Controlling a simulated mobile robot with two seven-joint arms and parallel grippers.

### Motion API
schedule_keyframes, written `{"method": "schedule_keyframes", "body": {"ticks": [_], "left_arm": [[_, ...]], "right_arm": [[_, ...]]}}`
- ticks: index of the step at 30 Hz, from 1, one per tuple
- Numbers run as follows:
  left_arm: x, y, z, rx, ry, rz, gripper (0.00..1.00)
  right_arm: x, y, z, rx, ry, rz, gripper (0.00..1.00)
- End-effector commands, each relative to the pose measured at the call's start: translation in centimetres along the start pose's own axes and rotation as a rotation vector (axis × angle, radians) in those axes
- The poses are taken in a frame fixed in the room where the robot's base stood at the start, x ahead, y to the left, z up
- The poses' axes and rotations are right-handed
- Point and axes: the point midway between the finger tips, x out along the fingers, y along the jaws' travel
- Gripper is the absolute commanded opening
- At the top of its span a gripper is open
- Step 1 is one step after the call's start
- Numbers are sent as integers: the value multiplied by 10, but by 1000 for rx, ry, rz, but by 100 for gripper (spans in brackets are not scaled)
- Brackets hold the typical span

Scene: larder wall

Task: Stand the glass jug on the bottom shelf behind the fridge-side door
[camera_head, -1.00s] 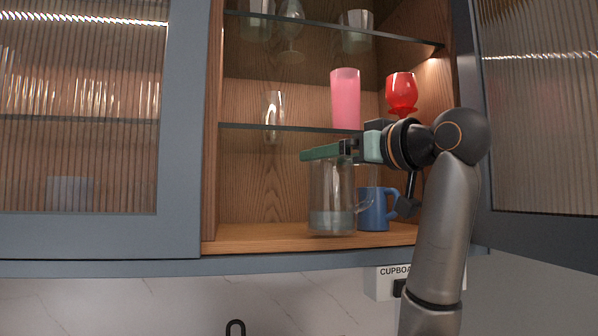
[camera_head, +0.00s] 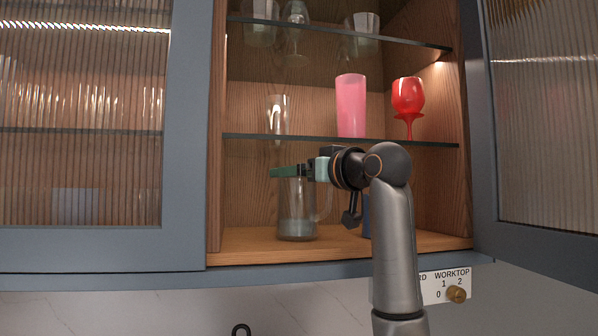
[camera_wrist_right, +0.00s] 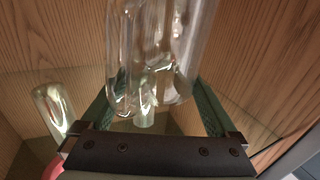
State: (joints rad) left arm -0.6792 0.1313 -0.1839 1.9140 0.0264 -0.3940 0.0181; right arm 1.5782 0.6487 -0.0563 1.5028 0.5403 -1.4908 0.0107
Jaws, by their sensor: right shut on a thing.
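The clear glass jug (camera_head: 297,217) is upright inside the open cupboard, low over the bottom shelf (camera_head: 250,243), left of its middle. Its handle points right, towards my arm. I cannot tell whether its base touches the shelf. My right gripper (camera_head: 287,171) is shut on the jug near its top. In the right wrist view the green fingers lie on either side of the jug (camera_wrist_right: 155,60). The open door (camera_head: 535,130) with ribbed glass stands at the right. My left gripper is not in view.
A blue mug (camera_head: 366,215) on the bottom shelf is mostly hidden behind my arm. The glass shelf above holds a clear glass (camera_head: 278,113), a pink tumbler (camera_head: 350,105) and a red goblet (camera_head: 408,96). The left door (camera_head: 187,150) is closed. Bottom-shelf room shows left of the jug.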

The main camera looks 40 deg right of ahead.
Motion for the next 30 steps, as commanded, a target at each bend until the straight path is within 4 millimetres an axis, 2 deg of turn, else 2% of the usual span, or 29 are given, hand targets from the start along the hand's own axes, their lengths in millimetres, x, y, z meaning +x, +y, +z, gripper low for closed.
{"method": "schedule_keyframes", "body": {"ticks": [10,11,12,22,26,30], "left_arm": [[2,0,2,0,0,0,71],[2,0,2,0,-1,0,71],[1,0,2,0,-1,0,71],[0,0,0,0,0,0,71],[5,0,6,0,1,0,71],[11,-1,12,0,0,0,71]], "right_arm": [[-1,0,2,1,5,0,0],[0,0,4,1,0,0,96],[0,0,3,1,0,0,100],[-2,0,-1,1,1,0,100],[-21,1,1,0,4,1,100],[-52,1,1,0,6,2,100]]}}
